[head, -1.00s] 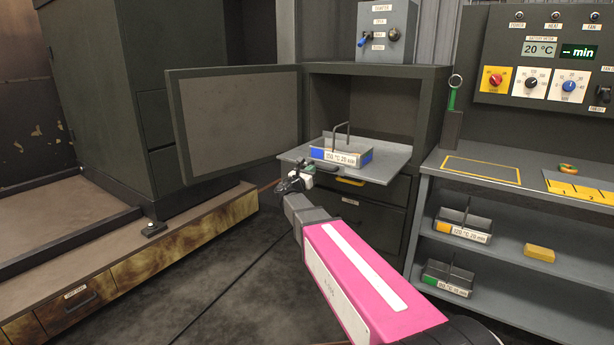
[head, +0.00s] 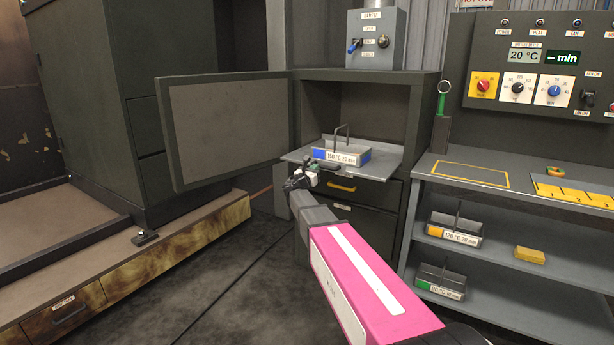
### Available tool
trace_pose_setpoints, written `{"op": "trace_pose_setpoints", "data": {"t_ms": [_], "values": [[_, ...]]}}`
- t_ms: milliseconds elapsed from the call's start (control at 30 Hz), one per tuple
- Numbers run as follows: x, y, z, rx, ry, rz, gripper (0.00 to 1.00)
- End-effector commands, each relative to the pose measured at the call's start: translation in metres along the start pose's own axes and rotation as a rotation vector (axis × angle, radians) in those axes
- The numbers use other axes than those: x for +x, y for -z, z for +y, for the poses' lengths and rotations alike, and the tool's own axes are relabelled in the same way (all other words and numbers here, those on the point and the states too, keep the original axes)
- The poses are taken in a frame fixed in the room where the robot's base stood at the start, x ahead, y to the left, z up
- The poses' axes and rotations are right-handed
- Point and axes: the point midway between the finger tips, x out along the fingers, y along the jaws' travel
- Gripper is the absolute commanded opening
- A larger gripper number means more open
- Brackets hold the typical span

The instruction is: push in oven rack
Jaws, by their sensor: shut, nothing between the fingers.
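The oven (head: 422,110) stands open at the centre, with its door (head: 228,128) swung out to the left. The grey oven rack (head: 296,157) sticks partly out of the oven mouth. On it lies a tray (head: 340,155) with a blue end, a "150 °C 20 min" label and an upright wire handle. My gripper (head: 308,176) is shut and empty at the rack's front edge, towards its left end. I cannot tell whether the fingers touch the edge.
Drawers (head: 350,213) with a yellow handle are below the rack. A shelf bench (head: 440,178) at right holds more trays (head: 455,229) and a yellow block (head: 530,255). A control panel (head: 535,60) is above it. The floor at left (head: 215,270) is clear.

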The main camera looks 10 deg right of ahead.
Motion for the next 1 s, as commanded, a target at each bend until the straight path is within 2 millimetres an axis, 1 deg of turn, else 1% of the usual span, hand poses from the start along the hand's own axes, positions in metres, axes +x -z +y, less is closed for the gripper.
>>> {"op": "trace_pose_setpoints", "data": {"t_ms": [33, 100, 600, 800, 1000], "values": [[0.019, 0.004, 0.003, 0.0, 0.002, -0.001, 0.0], [0.039, 0.008, 0.002, 0.0, 0.002, -0.001, 0.0], [0.175, 0.034, 0.001, 0.0, 0.002, 0.0, 0.0], [0.219, 0.042, 0.0, 0.0, 0.001, 0.0, 0.0], [0.249, 0.047, -0.002, 0.0, 0.0, 0.0, 0.0]]}}
